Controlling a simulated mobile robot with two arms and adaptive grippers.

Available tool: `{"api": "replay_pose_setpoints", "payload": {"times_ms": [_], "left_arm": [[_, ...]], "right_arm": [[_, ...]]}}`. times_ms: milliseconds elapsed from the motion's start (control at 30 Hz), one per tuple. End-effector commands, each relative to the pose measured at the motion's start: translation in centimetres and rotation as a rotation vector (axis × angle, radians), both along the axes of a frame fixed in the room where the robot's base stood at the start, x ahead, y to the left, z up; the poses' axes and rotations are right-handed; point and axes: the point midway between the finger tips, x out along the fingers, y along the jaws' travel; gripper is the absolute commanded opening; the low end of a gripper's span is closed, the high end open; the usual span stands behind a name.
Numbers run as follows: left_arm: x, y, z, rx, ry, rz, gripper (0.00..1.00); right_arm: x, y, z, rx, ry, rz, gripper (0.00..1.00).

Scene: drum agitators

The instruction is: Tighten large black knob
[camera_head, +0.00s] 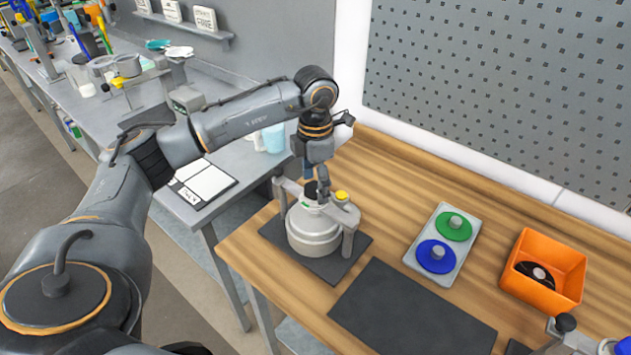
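A grey drum agitator (312,235) stands on a dark mat on the wooden table, with upright posts around a round drum. A black knob (311,189) shows on its top, and a smaller yellow knob (341,196) sits at its right. My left gripper (311,172) points down just above the black knob, very close to it. Whether the fingers touch the knob, and how far apart they are, is too small to tell. My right gripper is out of view.
A grey tray with a green disc (453,227) and a blue disc (437,257) lies to the right. Beyond it is an orange bin (563,264) holding a black disc. An empty dark mat (412,310) lies in front. Another black-knobbed device (566,323) is cut off bottom right.

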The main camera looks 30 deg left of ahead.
Motion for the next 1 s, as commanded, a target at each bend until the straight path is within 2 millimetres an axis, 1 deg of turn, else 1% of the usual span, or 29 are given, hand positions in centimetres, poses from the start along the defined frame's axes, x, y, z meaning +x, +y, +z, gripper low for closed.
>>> {"api": "replay_pose_setpoints", "payload": {"times_ms": [167,267,367,600,700,833,900,1000], "left_arm": [[0.0,0.0,0.0,0.000,0.001,0.000,0.69],[0.1,0.0,0.7,0.000,-0.002,0.000,0.69],[0.1,0.0,2.1,0.000,-0.004,0.000,0.69],[0.1,-0.1,7.3,-0.002,-0.005,0.000,0.69],[0.1,0.0,9.2,-0.001,-0.003,0.001,0.69],[0.0,0.0,11.0,0.001,-0.003,0.001,0.69],[0.0,0.0,11.6,0.000,-0.002,0.000,0.69],[0.0,0.0,11.9,0.000,0.000,0.000,0.69]], "right_arm": [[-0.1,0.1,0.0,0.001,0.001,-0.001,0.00],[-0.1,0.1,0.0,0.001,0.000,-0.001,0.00],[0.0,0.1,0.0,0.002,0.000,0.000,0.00],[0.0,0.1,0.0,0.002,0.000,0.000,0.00],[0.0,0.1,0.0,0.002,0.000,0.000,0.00],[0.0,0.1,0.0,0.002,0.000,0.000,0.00],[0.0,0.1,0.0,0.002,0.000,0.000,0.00],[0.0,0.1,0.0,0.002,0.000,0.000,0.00]]}}
